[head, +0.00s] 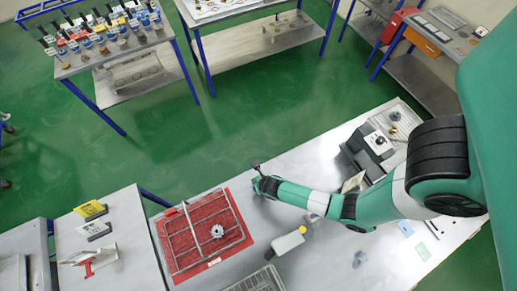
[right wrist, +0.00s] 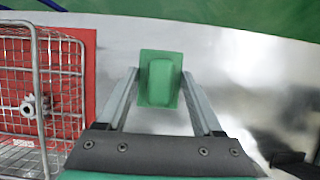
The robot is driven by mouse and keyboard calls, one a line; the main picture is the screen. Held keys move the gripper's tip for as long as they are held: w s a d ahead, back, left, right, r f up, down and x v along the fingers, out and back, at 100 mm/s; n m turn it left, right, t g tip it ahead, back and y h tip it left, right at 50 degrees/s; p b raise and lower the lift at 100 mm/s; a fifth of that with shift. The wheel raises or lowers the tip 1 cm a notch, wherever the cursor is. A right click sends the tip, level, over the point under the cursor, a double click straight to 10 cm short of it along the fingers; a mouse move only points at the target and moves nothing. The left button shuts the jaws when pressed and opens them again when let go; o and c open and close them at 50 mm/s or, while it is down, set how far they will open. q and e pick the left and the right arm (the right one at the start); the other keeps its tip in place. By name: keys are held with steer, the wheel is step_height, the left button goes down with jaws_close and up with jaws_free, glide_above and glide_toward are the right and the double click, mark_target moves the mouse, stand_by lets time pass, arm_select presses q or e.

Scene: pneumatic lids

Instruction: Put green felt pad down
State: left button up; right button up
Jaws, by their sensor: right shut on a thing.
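The green felt pad (right wrist: 143,99), with a raised block on it, lies between the two fingers of my right gripper (right wrist: 160,76) in the right wrist view. The gripper is shut on it, over the bare grey tabletop (right wrist: 225,75). I cannot tell whether the pad touches the table. My left gripper is not in view.
A wire basket (right wrist: 62,95) sits on the red mat (head: 239,193), close left of my right gripper, with a small grey gear-like part (head: 217,231) in it. A grey block with a yellow knob (head: 288,243) stands in front. Clear tabletop lies right of the pad.

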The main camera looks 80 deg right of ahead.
step_height(320, 180, down, 4)
steer(key=shift+f+b, duration=0.1)
steer(key=shift+b, duration=1.15)
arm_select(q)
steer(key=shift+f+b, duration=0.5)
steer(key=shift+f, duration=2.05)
arm_select(e)
steer(key=shift+f, duration=1.9)
steer(key=shift+f, duration=0.15)
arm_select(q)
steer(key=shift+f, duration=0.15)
arm_select(e)
steer(key=o, duration=1.4)
steer(key=shift+s+d, duration=0.1)
steer(key=shift+o, duration=0.2)
